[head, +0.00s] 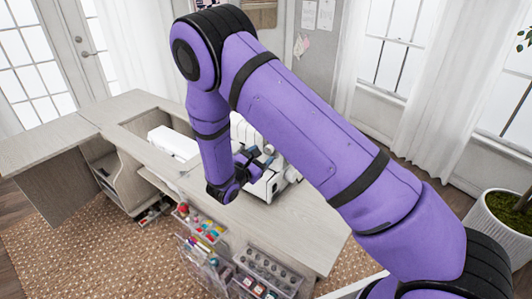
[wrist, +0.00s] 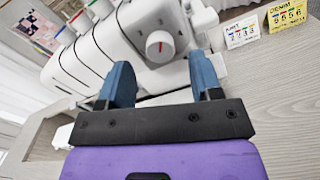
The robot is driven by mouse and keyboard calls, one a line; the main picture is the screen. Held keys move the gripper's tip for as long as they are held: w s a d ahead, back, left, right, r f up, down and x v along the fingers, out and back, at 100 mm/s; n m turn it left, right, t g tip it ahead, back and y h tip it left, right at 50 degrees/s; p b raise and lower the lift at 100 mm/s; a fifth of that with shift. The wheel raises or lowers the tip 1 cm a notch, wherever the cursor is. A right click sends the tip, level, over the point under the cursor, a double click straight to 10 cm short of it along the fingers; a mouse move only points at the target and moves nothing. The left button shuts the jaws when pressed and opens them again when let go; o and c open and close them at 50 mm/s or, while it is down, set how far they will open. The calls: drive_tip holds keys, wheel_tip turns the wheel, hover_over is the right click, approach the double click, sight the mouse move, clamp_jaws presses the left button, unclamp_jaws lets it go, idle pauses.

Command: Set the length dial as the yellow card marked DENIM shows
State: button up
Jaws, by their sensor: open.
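The white sewing machine (wrist: 110,45) stands on the cabinet top and fills the upper middle of the wrist view. A round white dial (wrist: 160,46) with a red mark is on its side; I cannot read any label or scale on it. My gripper (wrist: 163,72) is open and empty, its two blue fingers pointing toward the machine, below and either side of the dial and apart from it. The yellow card (wrist: 286,14) marked DENIM stands at the upper right, with coloured marks over digits too small to read surely. In the head view my arm partly hides the machine (head: 268,188).
Coloured thread knobs (wrist: 82,22) line the machine's top. The cabinet top (head: 285,228) is bare in front right of the machine. Clear drawers (head: 268,272) with small items sit below its front edge.

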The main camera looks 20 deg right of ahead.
sight(268, 151)
drive_tip(key=shift+x, duration=1.55)
drive_tip(key=c, duration=0.9)
drive_tip(key=shift+n, duration=0.3)
drive_tip(key=n, duration=1.1)
